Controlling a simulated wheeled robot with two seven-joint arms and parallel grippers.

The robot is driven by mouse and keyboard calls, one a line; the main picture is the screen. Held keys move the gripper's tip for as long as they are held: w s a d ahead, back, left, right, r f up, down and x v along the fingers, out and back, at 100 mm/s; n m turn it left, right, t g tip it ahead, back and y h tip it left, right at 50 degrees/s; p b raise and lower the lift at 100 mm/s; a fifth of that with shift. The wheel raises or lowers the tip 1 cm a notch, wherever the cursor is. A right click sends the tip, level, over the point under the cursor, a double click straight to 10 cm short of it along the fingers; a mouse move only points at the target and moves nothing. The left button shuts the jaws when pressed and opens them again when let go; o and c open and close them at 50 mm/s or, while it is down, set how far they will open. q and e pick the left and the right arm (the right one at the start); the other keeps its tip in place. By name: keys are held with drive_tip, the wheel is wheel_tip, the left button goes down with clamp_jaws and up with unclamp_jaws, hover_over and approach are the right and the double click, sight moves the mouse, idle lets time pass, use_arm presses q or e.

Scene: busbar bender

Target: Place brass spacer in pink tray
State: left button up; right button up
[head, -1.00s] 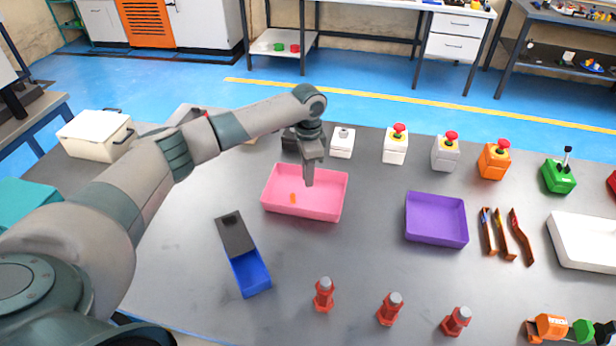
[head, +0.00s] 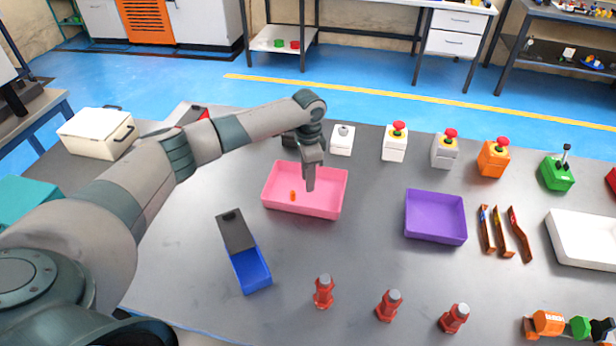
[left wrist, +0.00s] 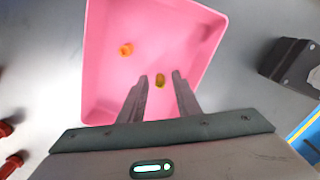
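The pink tray (head: 330,208) stands on the grey table left of the middle, and fills much of the left wrist view (left wrist: 100,85). My left gripper (head: 309,187) points down at the tray. In the left wrist view its two fingers (left wrist: 160,76) stand apart. The small brass spacer (left wrist: 160,80) shows between the fingertips, with a gap on either side. I cannot tell its exact height above the tray floor. It is hidden in the head view. A small orange piece (head: 293,196) lies in the tray, also seen in the left wrist view (left wrist: 126,48). My right gripper is not in view.
A blue open-topped box with a dark lid part (head: 250,272) lies front left of the tray. A purple tray (head: 435,218) stands to the right. Several button boxes, such as a white one (head: 395,146), line the back. Red bolt-like parts (head: 324,292) stand in front.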

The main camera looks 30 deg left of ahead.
use_arm(q)
wheel_tip(320, 180, up, 12)
drive_tip(key=b, duration=0.3)
drive_tip(key=shift+r+b, duration=0.15)
drive_tip(key=shift+b, duration=0.15)
drive_tip(key=shift+a, duration=0.1)
idle(0.4)
